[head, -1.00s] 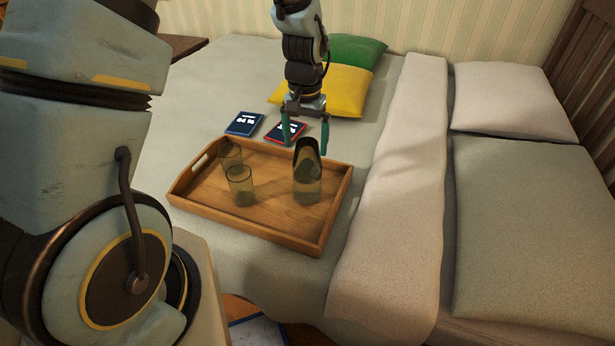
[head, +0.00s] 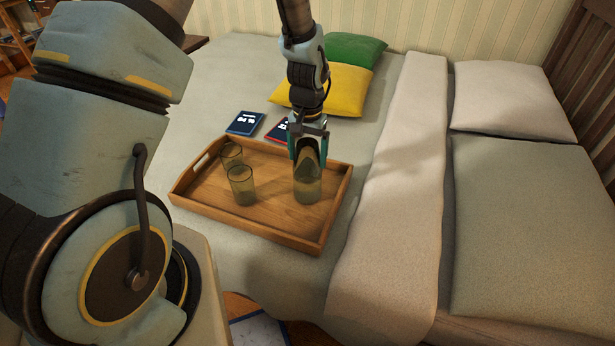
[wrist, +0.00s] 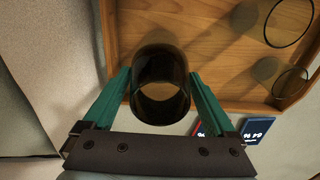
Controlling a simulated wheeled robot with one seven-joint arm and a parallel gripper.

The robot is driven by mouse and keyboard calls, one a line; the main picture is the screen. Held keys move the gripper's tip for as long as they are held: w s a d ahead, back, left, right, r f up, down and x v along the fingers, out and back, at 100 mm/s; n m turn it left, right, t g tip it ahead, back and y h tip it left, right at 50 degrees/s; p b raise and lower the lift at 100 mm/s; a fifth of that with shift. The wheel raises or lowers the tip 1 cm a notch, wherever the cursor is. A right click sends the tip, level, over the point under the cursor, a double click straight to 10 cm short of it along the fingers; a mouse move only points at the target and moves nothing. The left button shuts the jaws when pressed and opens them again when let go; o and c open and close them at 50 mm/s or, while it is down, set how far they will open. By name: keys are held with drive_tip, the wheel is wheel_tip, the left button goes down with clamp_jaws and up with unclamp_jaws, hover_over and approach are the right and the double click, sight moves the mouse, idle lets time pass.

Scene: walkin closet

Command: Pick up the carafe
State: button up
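The carafe (head: 308,188), dark olive glass with a slanted top, stands upright in the right part of the wooden tray (head: 275,236). My gripper (head: 309,155) is above it, pointing down, with its green fingers on either side of the carafe's upper part. In the wrist view, the carafe's round mouth (wrist: 160,100) lies between the two fingers (wrist: 160,73). The fingers are spread wide and look open; whether either one touches the glass is hard to tell.
Two glass tumblers (head: 241,186) (head: 231,156) stand in the tray left of the carafe. Two dark booklets (head: 245,123) (head: 278,131) lie behind the tray on the bed. A yellow cushion (head: 335,90) and a green cushion (head: 352,48) lie farther back.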

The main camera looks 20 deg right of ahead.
clamp_jaws()
drive_tip(key=shift+r, duration=0.1)
idle(0.3)
drive_tip(key=shift+r, duration=0.15)
